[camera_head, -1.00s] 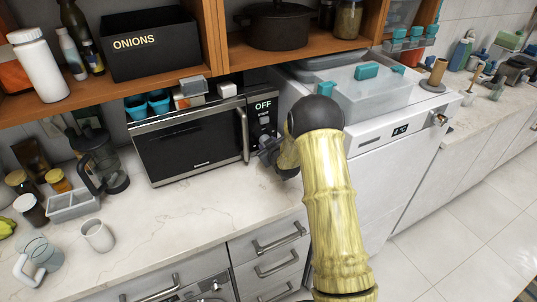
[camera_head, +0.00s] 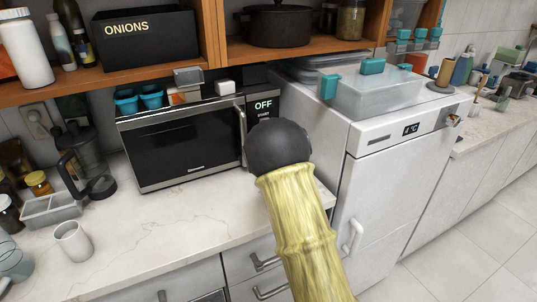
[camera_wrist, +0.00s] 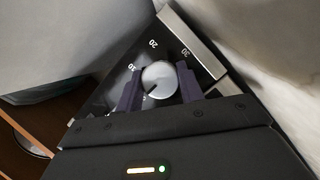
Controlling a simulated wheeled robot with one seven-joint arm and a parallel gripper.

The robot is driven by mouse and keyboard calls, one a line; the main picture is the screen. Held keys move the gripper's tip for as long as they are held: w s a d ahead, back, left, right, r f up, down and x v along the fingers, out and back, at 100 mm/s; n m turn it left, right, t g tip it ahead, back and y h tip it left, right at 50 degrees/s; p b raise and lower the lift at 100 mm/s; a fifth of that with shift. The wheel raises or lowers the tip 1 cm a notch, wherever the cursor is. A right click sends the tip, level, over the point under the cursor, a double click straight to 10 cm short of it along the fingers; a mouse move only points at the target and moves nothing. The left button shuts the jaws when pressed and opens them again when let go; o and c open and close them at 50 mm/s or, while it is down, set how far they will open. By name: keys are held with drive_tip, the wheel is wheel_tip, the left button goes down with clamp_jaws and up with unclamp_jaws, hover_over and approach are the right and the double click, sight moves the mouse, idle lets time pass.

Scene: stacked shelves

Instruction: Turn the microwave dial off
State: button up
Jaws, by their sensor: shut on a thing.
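The microwave (camera_head: 182,150) stands on the counter with its door shut. Its display (camera_head: 263,105) reads "OFF" in the head view. In the wrist view, the round silver dial (camera_wrist: 160,79) sits on the black control panel (camera_wrist: 128,70), with number marks around it. A dark pointer line on the dial points to the lower left. My gripper (camera_wrist: 158,84) has one dark finger on each side of the dial and is shut on it. In the head view my arm hides the gripper, the dial and the lower control panel.
The microwave's vertical handle (camera_head: 241,136) is just left of the panel. A white appliance (camera_head: 370,190) stands close on the right, with a clear bin (camera_head: 375,92) on top. A shelf (camera_head: 225,72) hangs above. The counter (camera_head: 160,222) in front is mostly clear.

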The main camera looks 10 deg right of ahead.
idle(0.3)
drive_tip(key=o, duration=1)
drive_tip(key=b+v, duration=0.2)
drive_tip(key=v, duration=1.5)
drive_tip(key=shift+s+b, duration=0.2)
drive_tip(key=shift+b, duration=0.1)
drive_tip(key=shift+r, duration=0.1)
